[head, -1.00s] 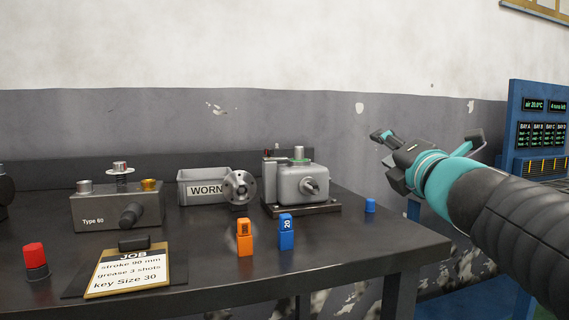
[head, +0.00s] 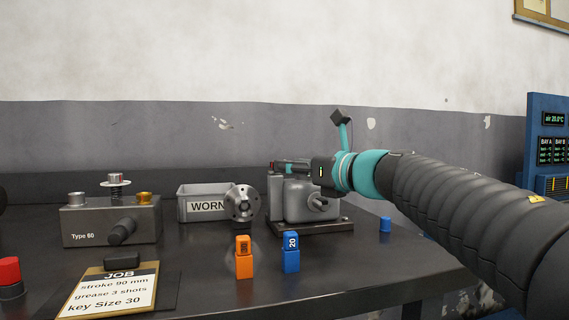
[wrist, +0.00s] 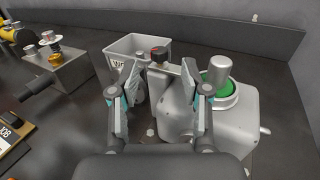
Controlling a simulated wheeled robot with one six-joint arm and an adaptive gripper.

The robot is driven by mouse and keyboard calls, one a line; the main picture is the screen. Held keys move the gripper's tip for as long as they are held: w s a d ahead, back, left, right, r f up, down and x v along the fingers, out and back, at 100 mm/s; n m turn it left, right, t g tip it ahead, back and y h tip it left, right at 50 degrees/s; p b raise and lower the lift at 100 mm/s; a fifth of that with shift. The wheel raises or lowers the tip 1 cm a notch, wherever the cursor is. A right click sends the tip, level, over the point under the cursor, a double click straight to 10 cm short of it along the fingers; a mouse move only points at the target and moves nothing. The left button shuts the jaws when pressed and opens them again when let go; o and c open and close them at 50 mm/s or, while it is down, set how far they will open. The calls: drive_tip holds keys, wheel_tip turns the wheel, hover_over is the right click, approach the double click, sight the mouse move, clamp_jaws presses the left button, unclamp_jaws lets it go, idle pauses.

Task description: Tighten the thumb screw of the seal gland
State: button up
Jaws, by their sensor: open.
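A grey housing (head: 296,200) stands on a dark base plate at the right of the bench. In the wrist view a green ring (wrist: 217,92) with an upright grey rod (wrist: 219,74) sits on its top. A knob with a dark red top (wrist: 159,53) stands on a grey post beside the ring. A side knob (head: 319,203) sticks out of the housing's front. I cannot tell which part is the thumb screw. My gripper (wrist: 164,72) is open and empty above the housing, its fingers either side of the post. In the head view my gripper (head: 284,167) hides the housing's top.
A grey bin marked WORN (head: 204,193) and a round flange (head: 242,204) are left of the housing. An orange block (head: 244,258) and blue block (head: 291,254) stand in front. A Type 60 block (head: 108,224) and job card (head: 112,294) are further left. A small blue cap (head: 385,224) is at right.

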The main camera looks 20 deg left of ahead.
drive_tip(key=shift+x, duration=3.05)
clamp_jaws()
